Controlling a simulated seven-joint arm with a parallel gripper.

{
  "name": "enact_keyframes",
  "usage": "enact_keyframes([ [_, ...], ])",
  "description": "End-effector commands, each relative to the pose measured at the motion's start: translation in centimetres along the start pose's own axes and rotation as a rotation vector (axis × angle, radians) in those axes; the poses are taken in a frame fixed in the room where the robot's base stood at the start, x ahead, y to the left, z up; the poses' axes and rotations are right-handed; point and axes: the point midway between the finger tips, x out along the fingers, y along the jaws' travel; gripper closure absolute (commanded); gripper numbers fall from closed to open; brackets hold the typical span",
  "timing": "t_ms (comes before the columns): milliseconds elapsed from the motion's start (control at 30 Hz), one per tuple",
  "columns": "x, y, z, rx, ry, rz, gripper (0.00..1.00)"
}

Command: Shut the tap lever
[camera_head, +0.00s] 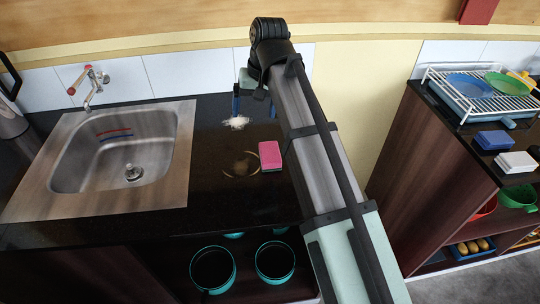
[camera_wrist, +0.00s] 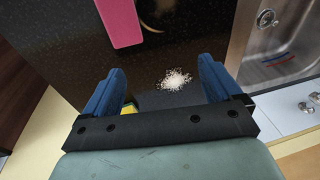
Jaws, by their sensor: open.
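The tap (camera_head: 92,88) is on the white-tiled wall behind the sink, at the upper left of the head view. It is metal, with a red part on its lever (camera_head: 88,70). Small silver fittings (camera_wrist: 308,106) show at the right edge of the wrist view; I cannot tell whether they belong to the tap. My gripper (camera_head: 254,104) is well to the right of the tap, above the dark counter, and apart from the lever. In the wrist view its two blue fingers (camera_wrist: 162,72) are spread, with nothing held between them.
The steel sink (camera_head: 120,150) lies below the tap. A white granular pile (camera_head: 236,122) and a pink sponge (camera_head: 270,154) are on the counter (camera_head: 215,195) near my gripper. A dish rack (camera_head: 490,95) stands on a separate right-hand counter. The counter's left stretch beside the sink is clear.

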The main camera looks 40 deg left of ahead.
Motion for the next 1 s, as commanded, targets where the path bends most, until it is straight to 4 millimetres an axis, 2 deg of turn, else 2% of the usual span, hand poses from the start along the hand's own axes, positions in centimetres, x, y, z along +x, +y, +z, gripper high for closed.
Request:
enact_keyframes([
  [33,0.0,1.1,0.7,0.008,-0.02,0.052,0.08],
  [167,-0.2,3.0,1.7,0.027,-0.073,0.152,0.08],
  [367,0.3,3.5,2.8,0.023,-0.123,0.173,0.08],
  [800,6.6,4.6,3.5,0.02,-0.122,0.17,0.08],
  [1000,8.0,4.8,3.6,0.02,-0.119,0.169,0.08],
])
